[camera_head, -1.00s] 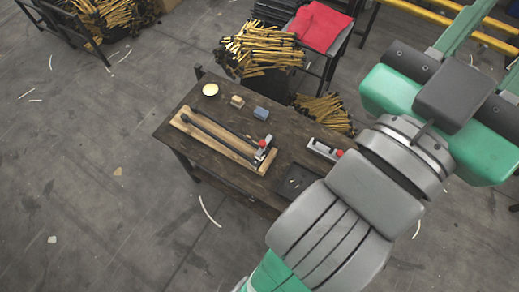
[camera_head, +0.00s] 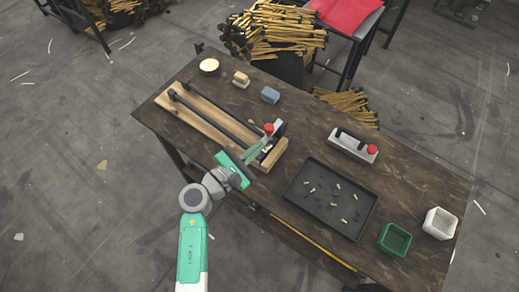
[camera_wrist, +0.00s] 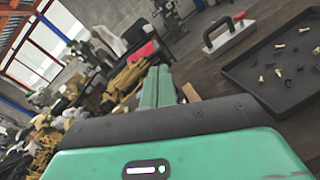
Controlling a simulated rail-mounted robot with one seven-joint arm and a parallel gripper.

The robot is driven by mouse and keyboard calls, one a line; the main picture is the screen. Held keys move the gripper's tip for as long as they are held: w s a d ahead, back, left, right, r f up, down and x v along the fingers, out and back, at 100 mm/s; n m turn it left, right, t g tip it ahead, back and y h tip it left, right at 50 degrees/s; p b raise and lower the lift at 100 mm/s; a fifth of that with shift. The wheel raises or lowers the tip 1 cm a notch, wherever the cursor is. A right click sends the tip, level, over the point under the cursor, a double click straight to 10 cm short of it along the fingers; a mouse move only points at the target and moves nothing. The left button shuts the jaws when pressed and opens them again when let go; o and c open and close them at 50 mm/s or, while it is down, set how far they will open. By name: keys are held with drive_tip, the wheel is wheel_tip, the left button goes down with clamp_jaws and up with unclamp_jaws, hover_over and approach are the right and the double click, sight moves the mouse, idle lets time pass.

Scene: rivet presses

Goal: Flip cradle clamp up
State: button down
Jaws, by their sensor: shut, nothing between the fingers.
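The wooden cradle (camera_head: 206,122) lies on the table with two dark rods (camera_head: 222,117) along it. Its clamp (camera_head: 277,127), with a red knob (camera_head: 268,129), is at the cradle's right end. My gripper (camera_head: 262,146) is beside the clamp, its green fingers reaching toward the red knob from the lower left. Contact cannot be told. The fingers also show in the wrist view (camera_wrist: 158,86), closed together and empty. There the clamp is hidden behind the gripper; only a small wooden edge (camera_wrist: 190,93) shows beside the fingers. Whether the clamp lever is up or down is hard to tell.
A grey toggle device (camera_head: 352,145) with a red knob stands to the right. A black tray (camera_head: 324,217) with small rivets lies in front of it. Green (camera_head: 394,239) and white (camera_head: 440,223) bins stand far right. Small blocks and a round disc sit behind the cradle.

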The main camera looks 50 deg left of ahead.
drive_tip(key=s+a+f+n, duration=0.1)
drive_tip(key=f, duration=0.1)
drive_tip(key=s+a+f+n+y+b, duration=0.1)
drive_tip(key=s+f+n, duration=0.1)
drive_tip(key=f, duration=0.1)
drive_tip(key=s+a+f+n, duration=0.1)
drive_tip(key=f+n, duration=0.1)
drive_tip(key=f, duration=0.1)
drive_tip(key=shift+s+a+f+y+b, duration=0.1)
drive_tip(key=shift+s+a+y+b, duration=0.15)
drive_tip(key=shift+y+b, duration=0.15)
drive_tip(key=b, duration=0.3)
approach(271, 130)
drive_tip(key=w+f, duration=0.1)
drive_tip(key=w, duration=0.1)
drive_tip(key=w+a, duration=0.1)
drive_tip(key=w+a+f, duration=0.1)
drive_tip(key=w, duration=0.1)
drive_tip(key=shift+w+f, duration=0.3)
drive_tip(key=shift+p, duration=0.3)
